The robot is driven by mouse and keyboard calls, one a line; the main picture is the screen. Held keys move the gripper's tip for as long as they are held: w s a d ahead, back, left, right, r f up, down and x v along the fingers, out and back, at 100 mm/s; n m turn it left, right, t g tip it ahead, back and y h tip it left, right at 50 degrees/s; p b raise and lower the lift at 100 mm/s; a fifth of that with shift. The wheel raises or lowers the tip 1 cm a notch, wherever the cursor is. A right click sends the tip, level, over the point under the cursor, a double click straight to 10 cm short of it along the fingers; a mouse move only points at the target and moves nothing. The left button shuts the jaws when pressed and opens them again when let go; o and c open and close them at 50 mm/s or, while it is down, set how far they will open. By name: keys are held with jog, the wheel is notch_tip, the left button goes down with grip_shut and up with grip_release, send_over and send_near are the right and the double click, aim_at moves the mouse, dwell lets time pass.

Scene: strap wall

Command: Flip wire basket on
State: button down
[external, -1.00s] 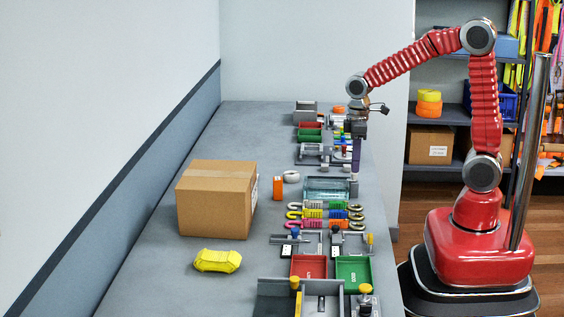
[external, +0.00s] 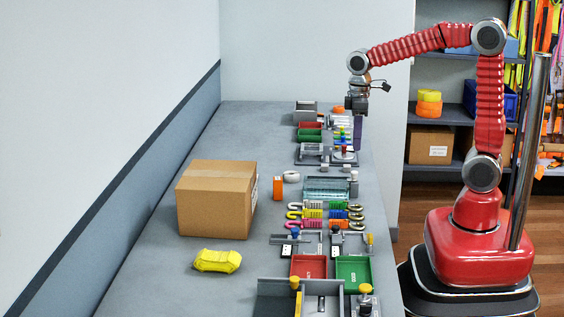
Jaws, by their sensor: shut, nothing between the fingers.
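No object in view can be told for certain as the wire basket. A shallow teal, see-through tray-like thing (external: 322,188) with fine lines across it lies in the middle of the row on the bench and may be it. Small grey round posts (external: 354,188) stand at its right edge. My gripper (external: 358,148) points down above the right side of the row, beyond the teal thing and apart from it. Its fingers are closed with nothing seen between them.
The grey bench carries a cardboard box (external: 215,199), a yellow bundle (external: 217,261) and an orange block (external: 278,188) on the left. Colored hooks and straps (external: 325,213) lie nearer, then a red tray (external: 309,267) and a green tray (external: 353,271). The bench's far left is clear.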

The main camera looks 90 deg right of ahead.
notch_tip(320, 180, up, 6)
jog(key=shift+r, duration=0.25)
dwell(0.5)
jog(key=s+a+f+t, duration=0.2)
jog(key=s+a+t, duration=0.3)
jog(key=s+a, duration=0.5)
jog(key=a, duration=0.4)
jog(key=shift+s+a+f, duration=0.2)
jog(key=shift+s, duration=0.1)
